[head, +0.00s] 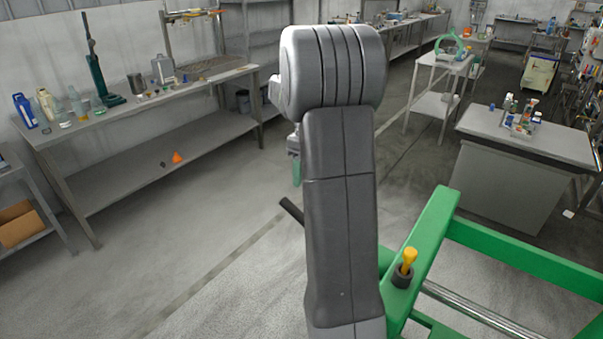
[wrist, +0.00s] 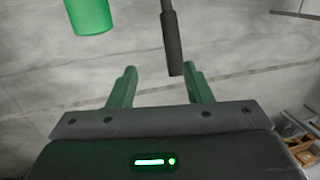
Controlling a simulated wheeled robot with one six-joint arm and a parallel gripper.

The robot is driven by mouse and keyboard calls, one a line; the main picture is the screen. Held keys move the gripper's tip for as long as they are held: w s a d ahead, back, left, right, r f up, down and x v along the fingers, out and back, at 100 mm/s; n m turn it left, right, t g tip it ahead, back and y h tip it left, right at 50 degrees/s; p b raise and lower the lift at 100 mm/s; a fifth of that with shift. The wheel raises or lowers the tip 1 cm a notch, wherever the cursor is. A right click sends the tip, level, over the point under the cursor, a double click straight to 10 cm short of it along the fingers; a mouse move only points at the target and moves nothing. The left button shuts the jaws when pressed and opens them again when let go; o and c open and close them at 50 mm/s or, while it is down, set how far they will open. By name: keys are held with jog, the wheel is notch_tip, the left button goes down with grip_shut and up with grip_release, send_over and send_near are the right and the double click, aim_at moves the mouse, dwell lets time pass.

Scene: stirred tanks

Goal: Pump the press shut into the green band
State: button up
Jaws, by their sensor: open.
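The press shows in the head view as a green frame (head: 520,250) at the lower right, with a bright metal rod (head: 480,313). A dark lever (head: 292,210) sticks out to the left from behind my arm. In the wrist view the dark lever (wrist: 172,42) comes down from the top edge, its end between my fingertips in the picture, nearer the right one. I cannot tell its depth; no contact shows. My gripper (wrist: 162,78) is open and empty. In the head view it is mostly hidden behind my arm. No gauge or green band is visible.
A yellow knob (head: 408,260) in a dark collar sits on the green frame. A green cylinder (wrist: 90,14) is at the wrist view's upper left. A long bench (head: 140,110) stands at left, a grey table (head: 520,145) at right. The floor at left is clear.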

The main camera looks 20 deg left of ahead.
jog(key=d+r+p, duration=0.3)
jog(key=r, duration=0.4)
jog(key=shift+w, duration=0.2)
dwell(0.4)
jog(key=shift+d, duration=0.15)
